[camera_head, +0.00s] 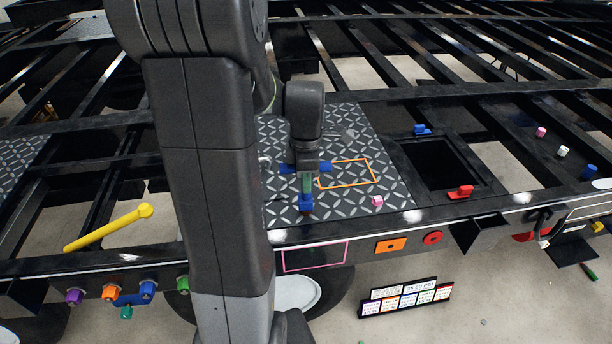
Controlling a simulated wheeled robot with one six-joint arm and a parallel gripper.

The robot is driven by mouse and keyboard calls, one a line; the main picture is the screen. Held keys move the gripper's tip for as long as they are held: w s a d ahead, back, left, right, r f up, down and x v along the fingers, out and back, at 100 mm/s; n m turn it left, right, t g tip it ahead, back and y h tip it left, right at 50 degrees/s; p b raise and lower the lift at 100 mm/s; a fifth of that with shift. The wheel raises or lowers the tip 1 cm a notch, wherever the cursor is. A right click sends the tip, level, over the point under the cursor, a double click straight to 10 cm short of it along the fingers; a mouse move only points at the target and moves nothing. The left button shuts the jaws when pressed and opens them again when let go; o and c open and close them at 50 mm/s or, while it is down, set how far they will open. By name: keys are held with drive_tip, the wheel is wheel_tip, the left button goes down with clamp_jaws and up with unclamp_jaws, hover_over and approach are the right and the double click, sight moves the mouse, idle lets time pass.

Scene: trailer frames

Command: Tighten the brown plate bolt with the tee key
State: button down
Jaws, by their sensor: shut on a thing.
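My gripper (304,158) hangs over the patterned metal plate (398,190) and is shut on a tee-shaped tool, which I take to be the tee key (307,185). The key has a blue crossbar at the jaws, a green shank and a blue lower end. It points down at the plate near its front edge. I cannot tell whether its tip touches anything. I cannot make out a brown bolt; it may be hidden by the key or by my arm. A pink bolt head (377,201) shows on the plate to the right.
An orange rectangle outline (373,170) marks the plate. A dark square opening (438,163) with blue and red pieces at its rim lies to the right. A yellow bar (106,228) is at left. Coloured knobs (109,291) line the front rail. My arm hides the left-centre.

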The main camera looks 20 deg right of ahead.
wheel_tip(320, 180, down, 2)
drive_tip(key=shift+f+b, duration=0.1)
drive_tip(key=shift+b, duration=0.55)
drive_tip(key=shift+r+m, duration=0.25)
drive_tip(key=shift+m, duration=0.25)
drive_tip(key=shift+m+p, duration=0.3)
drive_tip(key=shift+m, duration=0.8)
drive_tip(key=m, duration=1.1)
drive_tip(key=shift+a+p, duration=0.1)
drive_tip(key=shift+p, duration=0.2)
drive_tip(key=m, duration=0.4)
drive_tip(key=shift+m, duration=0.4)
drive_tip(key=shift+r, duration=0.15)
